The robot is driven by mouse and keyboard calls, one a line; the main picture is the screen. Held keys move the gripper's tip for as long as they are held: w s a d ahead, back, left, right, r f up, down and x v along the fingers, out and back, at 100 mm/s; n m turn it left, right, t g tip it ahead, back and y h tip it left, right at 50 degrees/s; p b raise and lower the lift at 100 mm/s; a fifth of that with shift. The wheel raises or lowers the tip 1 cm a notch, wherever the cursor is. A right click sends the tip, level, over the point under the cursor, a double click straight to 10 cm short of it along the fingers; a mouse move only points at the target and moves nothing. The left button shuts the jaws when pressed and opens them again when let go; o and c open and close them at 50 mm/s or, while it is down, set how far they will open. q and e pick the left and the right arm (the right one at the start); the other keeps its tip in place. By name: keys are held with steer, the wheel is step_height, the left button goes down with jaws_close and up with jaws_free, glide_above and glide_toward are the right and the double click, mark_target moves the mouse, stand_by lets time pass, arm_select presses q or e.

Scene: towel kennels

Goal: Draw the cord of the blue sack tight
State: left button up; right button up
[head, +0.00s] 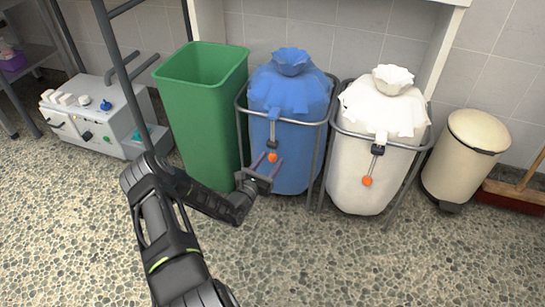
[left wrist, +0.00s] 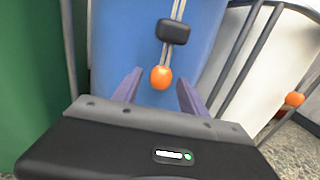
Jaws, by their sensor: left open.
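The blue sack (head: 291,95) hangs in a grey metal frame, its neck gathered at the top. Its cord (left wrist: 176,45) runs down the front through a black toggle (left wrist: 173,31) and ends in an orange bead (left wrist: 161,77). In the head view the orange bead (head: 272,158) shows between the fingertips. My left gripper (head: 265,165) is open in front of the sack. In the left wrist view its two purple fingers (left wrist: 158,90) stand either side of the bead, apart from it. My right gripper is not in view.
A green bin (head: 205,110) stands close on the left. A white sack (head: 377,130) with its own orange bead (head: 367,181) hangs in a frame on the right. Beyond it are a cream pedal bin (head: 463,155) and a broom. The speckled floor in front is clear.

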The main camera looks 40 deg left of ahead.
arm_select(q)
steer(key=s+p, duration=0.1)
steer(key=s, duration=0.1)
steer(key=s+d, duration=0.1)
steer(key=s, duration=0.2)
steer(key=shift+s+p, duration=0.3)
steer(key=shift+p, duration=0.1)
